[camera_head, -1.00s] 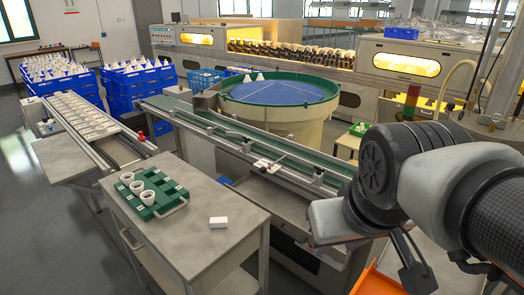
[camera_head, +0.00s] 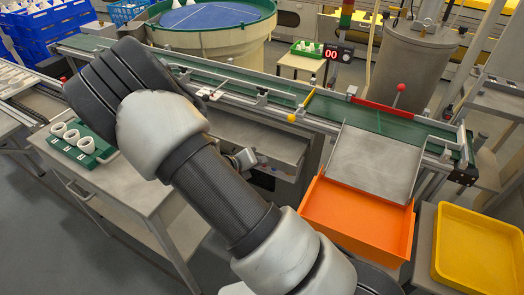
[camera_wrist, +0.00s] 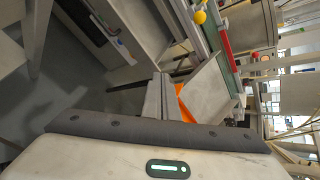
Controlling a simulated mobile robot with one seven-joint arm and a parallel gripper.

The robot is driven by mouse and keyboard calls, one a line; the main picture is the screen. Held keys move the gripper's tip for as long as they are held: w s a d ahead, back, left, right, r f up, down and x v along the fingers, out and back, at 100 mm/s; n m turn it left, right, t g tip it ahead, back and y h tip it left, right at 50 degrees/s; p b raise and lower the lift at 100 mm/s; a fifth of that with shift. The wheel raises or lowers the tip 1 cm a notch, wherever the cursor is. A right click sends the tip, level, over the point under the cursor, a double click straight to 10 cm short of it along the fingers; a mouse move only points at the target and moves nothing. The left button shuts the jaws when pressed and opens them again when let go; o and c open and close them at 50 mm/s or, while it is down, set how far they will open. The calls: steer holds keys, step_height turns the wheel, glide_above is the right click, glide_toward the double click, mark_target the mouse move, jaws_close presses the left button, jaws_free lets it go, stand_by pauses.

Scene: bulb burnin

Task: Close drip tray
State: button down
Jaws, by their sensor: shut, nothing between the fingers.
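A shallow grey metal tray (camera_head: 262,134), which I take to be the drip tray, stands out below the conveyor in the head view. My arm covers its left part. In the wrist view, a pale grey surface beside the dark cabinet front (camera_wrist: 88,20) appears to be the same tray (camera_wrist: 132,72). My gripper (camera_wrist: 158,100) is shut and empty in the wrist view, its grey fingers pointing toward the conveyor side. It looks apart from the tray, though the gap is hard to judge. In the head view my arm mostly hides the gripper.
A sloping metal plate (camera_head: 375,160) leads from the green conveyor (camera_head: 300,98) to an orange bin (camera_head: 357,215). A yellow tray (camera_head: 480,250) lies at right. A bench (camera_head: 130,190) with a green holder of white cups (camera_head: 85,148) stands left. Floor between is open.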

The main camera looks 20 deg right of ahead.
step_height(320, 180, down, 7)
steer(key=w+a+n+t, duration=0.2)
steer(key=n, duration=0.6)
steer(key=n+b, duration=0.1)
steer(key=b, duration=0.2)
glide_toward(272, 159)
step_height(272, 159, down, 3)
steer(key=d, duration=0.1)
steer(key=shift+w+d+r+y, duration=0.1)
steer(key=shift+w+d+y, duration=0.3)
steer(key=shift+w+d, duration=0.65)
steer(key=shift+w+d+r+b, duration=0.1)
steer(key=shift+w+d+b, duration=0.2)
steer(key=shift+w+d, duration=0.3)
steer(key=w+d+b, duration=0.2)
steer(key=w+d, duration=0.6)
steer(key=w, duration=0.1)
steer(key=shift+d+b, duration=0.3)
steer(key=shift+d, duration=0.05)
steer(key=shift+w+d, duration=0.2)
steer(key=shift+d, duration=0.05)
